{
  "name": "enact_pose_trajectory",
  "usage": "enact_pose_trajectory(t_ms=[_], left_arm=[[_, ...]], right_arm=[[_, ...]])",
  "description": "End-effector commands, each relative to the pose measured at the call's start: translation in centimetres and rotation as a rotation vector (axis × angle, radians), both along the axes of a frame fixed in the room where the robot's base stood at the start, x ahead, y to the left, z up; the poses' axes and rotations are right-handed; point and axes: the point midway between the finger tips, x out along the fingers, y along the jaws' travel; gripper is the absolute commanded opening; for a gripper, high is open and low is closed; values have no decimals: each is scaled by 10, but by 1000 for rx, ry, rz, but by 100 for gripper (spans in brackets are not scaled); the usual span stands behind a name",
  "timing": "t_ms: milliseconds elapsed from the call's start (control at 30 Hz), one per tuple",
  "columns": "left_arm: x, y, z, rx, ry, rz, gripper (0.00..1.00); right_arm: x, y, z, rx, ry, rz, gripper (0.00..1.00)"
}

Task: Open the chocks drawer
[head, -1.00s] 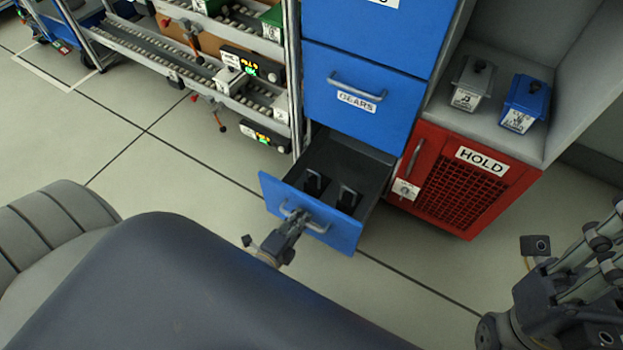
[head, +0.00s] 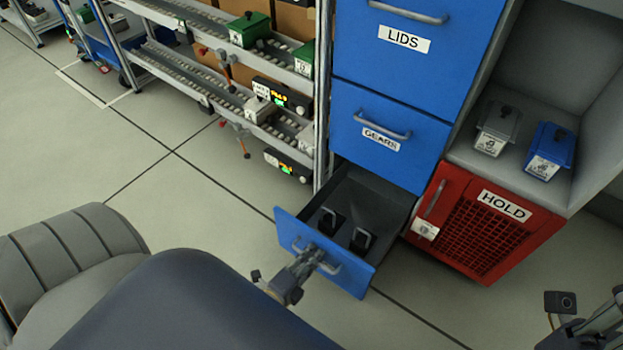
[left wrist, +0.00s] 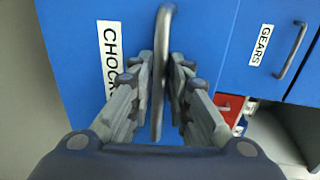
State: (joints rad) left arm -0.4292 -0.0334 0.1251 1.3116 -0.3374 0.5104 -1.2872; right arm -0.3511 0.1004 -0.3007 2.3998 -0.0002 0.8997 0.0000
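The chocks drawer (head: 357,279) is the lowest blue drawer of the cabinet and stands pulled well out. Its CHOCKS label (left wrist: 109,58) shows in the left wrist view, partly covered by a finger. Two dark chocks with loop handles, one of them this chock (head: 361,240), stand inside it. My left gripper (head: 317,252) is at the drawer's front, shut on the grey bar handle (left wrist: 164,40), with one finger on each side of the bar. My right gripper (head: 603,318) is only partly in view at the lower right corner, away from the drawer.
Above are the closed GEARS drawer (head: 378,160) and LIDS drawer (head: 385,62). A red HOLD cabinet (head: 460,190) is to the right, beneath a shelf with a grey box (head: 495,130) and a blue box (head: 550,150). A roller rack (head: 225,95) stands left. The floor before the drawer is clear.

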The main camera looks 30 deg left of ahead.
Motion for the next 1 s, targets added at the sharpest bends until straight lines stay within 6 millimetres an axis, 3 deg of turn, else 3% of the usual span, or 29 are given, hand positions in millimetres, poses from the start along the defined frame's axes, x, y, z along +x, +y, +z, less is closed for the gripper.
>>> enact_pose_trajectory(t_ms=[167, 600, 1000], left_arm=[[-7, 0, 0, 0, 2, 0, 17], [-69, 2, 14, 0, 1, 0, 17], [-74, 3, 15, 0, 0, 0, 17]], right_arm=[[0, -1, 1, 1, -5, -2, 28], [0, 0, 0, 0, -2, -1, 28], [0, 0, 0, 0, -1, -1, 28]])
